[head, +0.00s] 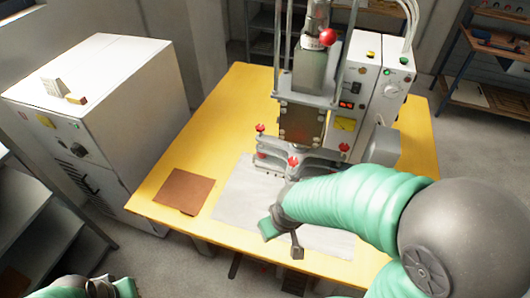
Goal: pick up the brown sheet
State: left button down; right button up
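The brown sheet (184,191) lies flat on the left front part of the yellow table (228,102), close to its left edge. My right gripper (281,240) hangs over the pale sheet (228,205) at the front middle, to the right of the brown sheet and apart from it. Its fingers seem spread with nothing between them. My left gripper (105,290) shows only partly at the bottom left edge, below the table's front edge. Its fingers are too cut off to read.
A welding press (305,110) with red knobs stands at the back middle of the table, a white control box (376,90) at its right. A white cabinet (110,90) stands just left of the table. Dark shelves (35,225) are at the lower left.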

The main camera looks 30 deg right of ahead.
aim_at(187, 192)
jog(key=i+j+z, duration=0.1)
jog(key=i+j, duration=0.15)
jog(key=i+j+z, duration=0.1)
jog(key=j, duration=0.3)
jog(key=i+j, duration=0.3)
jog(key=i+j+z, duration=0.15)
jog(key=j, duration=0.2)
jog(key=i, duration=0.05)
